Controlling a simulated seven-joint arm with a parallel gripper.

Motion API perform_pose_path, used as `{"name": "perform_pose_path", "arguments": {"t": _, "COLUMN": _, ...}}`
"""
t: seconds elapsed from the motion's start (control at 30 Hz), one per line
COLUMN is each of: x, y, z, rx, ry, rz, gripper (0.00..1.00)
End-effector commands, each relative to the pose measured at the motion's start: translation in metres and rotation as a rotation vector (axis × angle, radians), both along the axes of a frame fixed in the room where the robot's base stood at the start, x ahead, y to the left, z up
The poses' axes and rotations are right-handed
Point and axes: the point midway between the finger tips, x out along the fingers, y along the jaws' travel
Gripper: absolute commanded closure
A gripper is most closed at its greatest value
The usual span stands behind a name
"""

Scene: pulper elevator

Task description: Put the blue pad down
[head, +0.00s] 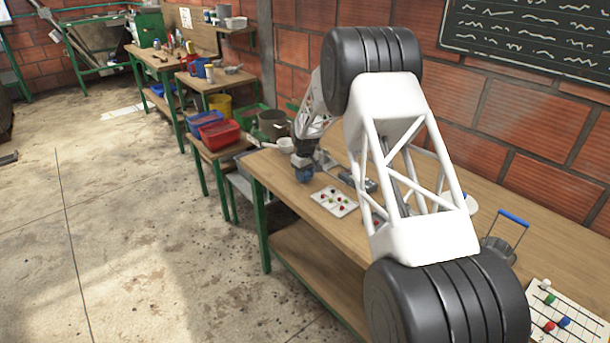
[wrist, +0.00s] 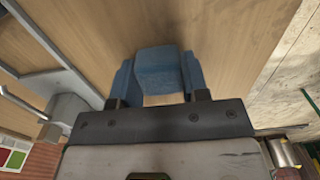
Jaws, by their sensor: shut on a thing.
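The blue pad (wrist: 158,68) is a worn blue block between the two blue fingers of my gripper (wrist: 157,78) in the wrist view. The gripper is shut on it, one finger against each side. In the head view my gripper (head: 304,172) points down at the far left end of the wooden workbench (head: 275,178), and blue shows at its tip. There I cannot separate the pad from the fingers. Bench wood lies behind the pad in the wrist view. I cannot tell whether the pad touches it.
A white tray (head: 334,201) with small coloured pieces lies right of my gripper. A white cup (head: 285,145) and dark pot (head: 272,124) are behind it. Red (head: 219,135) and blue (head: 205,119) bins stand on a lower table to the left. The bench's front edge is close.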

Motion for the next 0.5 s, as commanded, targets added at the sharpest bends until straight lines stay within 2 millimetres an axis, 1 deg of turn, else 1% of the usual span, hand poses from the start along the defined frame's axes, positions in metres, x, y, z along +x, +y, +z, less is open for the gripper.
{"name": "perform_pose_path", "arguments": {"t": 0.33, "x": 0.0001, "y": 0.0001, "z": -0.0032, "rx": 0.000, "ry": 0.000, "rz": 0.000, "gripper": 0.77}}
{"name": "perform_pose_path", "arguments": {"t": 0.37, "x": 0.0001, "y": 0.0000, "z": -0.0028, "rx": 0.000, "ry": 0.000, "rz": 0.000, "gripper": 0.54}}
{"name": "perform_pose_path", "arguments": {"t": 0.5, "x": 0.0001, "y": 0.0001, "z": -0.0028, "rx": 0.000, "ry": 0.000, "rz": 0.000, "gripper": 0.33}}
